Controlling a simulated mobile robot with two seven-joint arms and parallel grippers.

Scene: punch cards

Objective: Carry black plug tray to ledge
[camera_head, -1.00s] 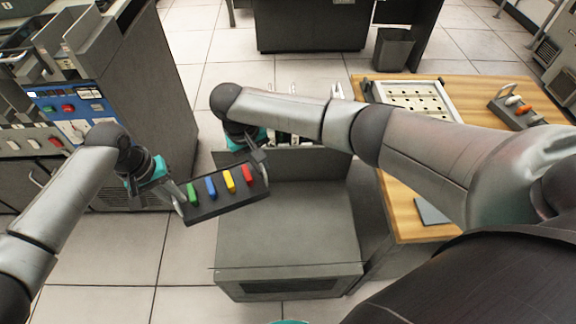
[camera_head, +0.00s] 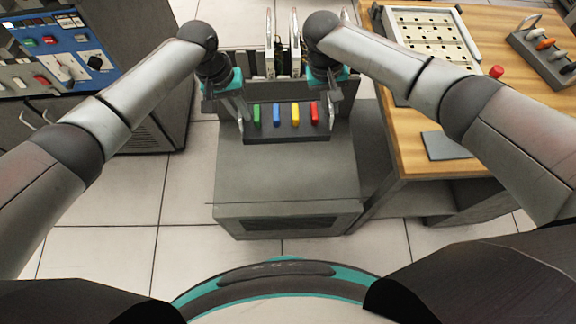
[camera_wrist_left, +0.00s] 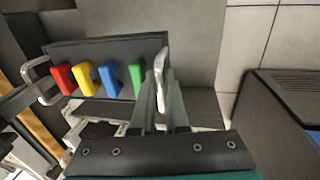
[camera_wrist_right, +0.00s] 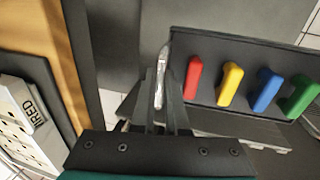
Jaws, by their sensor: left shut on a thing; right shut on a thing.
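The black plug tray (camera_head: 287,134) is level across the picture in the head view, with green, blue, yellow and red plugs in a row. It is over the back part of the grey machine's flat top, the likely ledge (camera_head: 285,177). Whether it touches that surface I cannot tell. My left gripper (camera_head: 242,114) is shut on the tray's left handle, which also shows in the left wrist view (camera_wrist_left: 160,80). My right gripper (camera_head: 332,108) is shut on the right handle, seen in the right wrist view (camera_wrist_right: 162,75).
A wooden table (camera_head: 405,145) stands at the right with a perforated white panel (camera_head: 425,40), a red knob (camera_head: 496,72), a grey plate (camera_head: 445,145) and another plug tray (camera_head: 545,50). A blue control panel (camera_head: 65,55) is at the left. Floor is clear in front.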

